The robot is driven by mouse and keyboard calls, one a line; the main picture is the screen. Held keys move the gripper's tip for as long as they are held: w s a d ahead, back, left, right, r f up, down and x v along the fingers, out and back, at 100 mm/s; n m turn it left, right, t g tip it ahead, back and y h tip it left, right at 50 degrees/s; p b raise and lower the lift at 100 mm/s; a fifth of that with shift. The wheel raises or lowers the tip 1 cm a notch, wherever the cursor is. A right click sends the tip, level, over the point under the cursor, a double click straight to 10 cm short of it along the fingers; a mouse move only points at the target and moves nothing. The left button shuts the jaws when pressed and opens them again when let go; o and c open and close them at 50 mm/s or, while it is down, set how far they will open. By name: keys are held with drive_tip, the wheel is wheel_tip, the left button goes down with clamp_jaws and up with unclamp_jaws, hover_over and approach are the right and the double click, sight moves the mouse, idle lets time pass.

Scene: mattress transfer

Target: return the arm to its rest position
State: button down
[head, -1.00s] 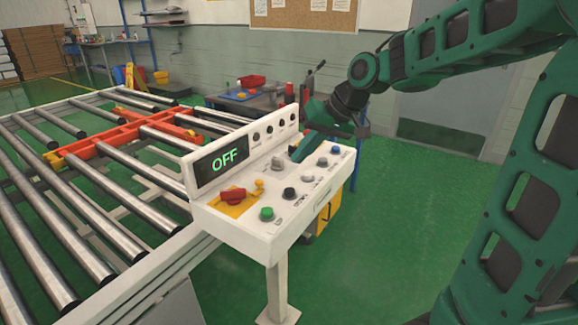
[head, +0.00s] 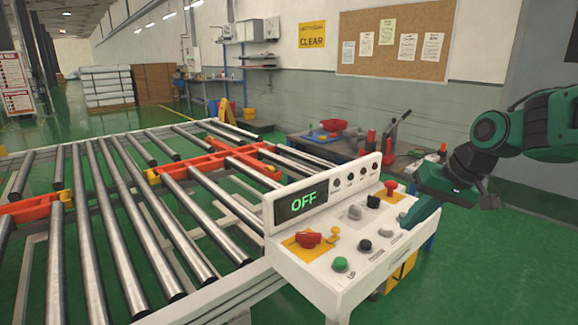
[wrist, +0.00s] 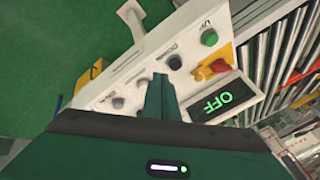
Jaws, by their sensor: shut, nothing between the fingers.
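My gripper (head: 412,218) is at the right side of the control panel in the head view, its green fingers pointing down toward the right end of the buttons. In the wrist view its closed fingers (wrist: 160,98) stand in front of the panel, with nothing between them. I cannot tell whether the fingertips touch the panel. The white control panel (head: 310,272) has a display (head: 303,200) reading OFF in green. It carries a red switch on a yellow plate (head: 307,238), a green button (head: 340,264) and several other knobs. The fingers hide part of the panel in the wrist view.
A roller conveyor (head: 150,230) with orange crosspieces fills the left. A workbench (head: 335,145) with a red bin stands behind the panel, against the wall. Green floor (head: 480,260) is open to the right of the panel.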

drive_tip(key=s+d+f+m+g+h, duration=0.1)
drive_tip(key=s+d+f, duration=0.1)
drive_tip(key=s, duration=0.6)
drive_tip(key=s+d+f+m+g+h, duration=0.1)
drive_tip(key=s+d+f+m+g, duration=0.1)
drive_tip(key=s, duration=0.7)
drive_tip(key=s+d+f+m+g+h, duration=0.1)
drive_tip(key=s+d+f, duration=0.3)
drive_tip(key=s, duration=0.5)
drive_tip(key=shift+d+m+g, duration=0.3)
drive_tip(key=shift+d+m, duration=0.1)
drive_tip(key=shift+d, duration=0.55)
drive_tip(key=shift+w+f, duration=0.1)
drive_tip(key=shift+w+f, duration=0.25)
drive_tip(key=shift+w, duration=0.35)
